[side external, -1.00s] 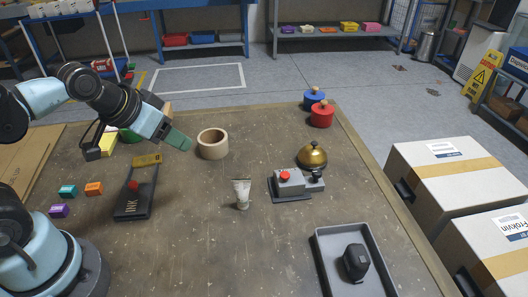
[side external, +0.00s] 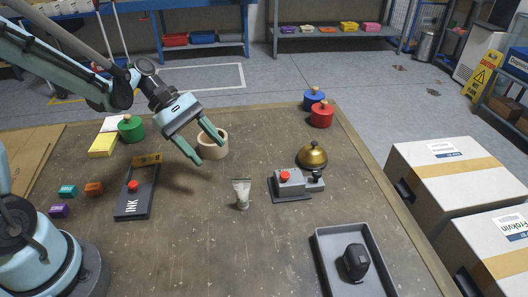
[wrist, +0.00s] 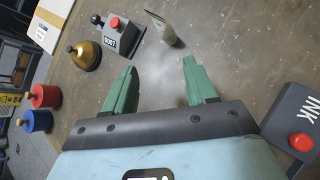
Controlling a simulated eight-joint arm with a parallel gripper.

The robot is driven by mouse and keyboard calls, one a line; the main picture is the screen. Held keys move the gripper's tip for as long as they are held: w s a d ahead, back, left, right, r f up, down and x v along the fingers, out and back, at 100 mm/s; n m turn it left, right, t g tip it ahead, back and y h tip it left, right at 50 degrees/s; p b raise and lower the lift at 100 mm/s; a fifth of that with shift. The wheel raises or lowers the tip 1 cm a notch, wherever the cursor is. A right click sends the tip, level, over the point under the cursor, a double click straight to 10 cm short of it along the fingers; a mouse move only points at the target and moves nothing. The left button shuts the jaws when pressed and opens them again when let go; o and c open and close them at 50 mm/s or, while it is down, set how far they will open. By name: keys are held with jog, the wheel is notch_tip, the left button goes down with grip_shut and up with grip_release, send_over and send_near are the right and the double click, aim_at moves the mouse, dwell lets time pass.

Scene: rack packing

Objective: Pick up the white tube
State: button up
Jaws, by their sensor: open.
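The white tube (side external: 242,194) stands on the brown table near its middle, its flat crimped end up and its cap end down. In the wrist view the tube (wrist: 163,29) lies beyond my fingertips, near the top of the picture. My gripper (side external: 209,149) is open and empty, above the table to the upper left of the tube. In the wrist view the two green fingers of my gripper (wrist: 160,70) are spread wide with bare table between them. Nothing hides the tube.
A tape roll (side external: 213,148) is behind my gripper. An ink pad box (side external: 136,196) lies left of the tube. A grey device with a red button (side external: 290,183) and a gold bell (side external: 312,156) stand to its right. A grey tray (side external: 378,287) holds a black object. Front middle is clear.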

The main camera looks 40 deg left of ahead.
aim_at(237, 190)
jog(key=f+n+h, duration=0.1)
jog(key=a+f+n+g+h, duration=0.1)
jog(key=shift+n+h, duration=0.3)
jog(key=x, duration=1.1)
jog(key=shift+s+d+f, duration=0.2)
jog(key=shift+d+f, duration=0.05)
jog(key=shift+d, duration=0.05)
jog(key=shift+c, duration=0.2)
grip_shut()
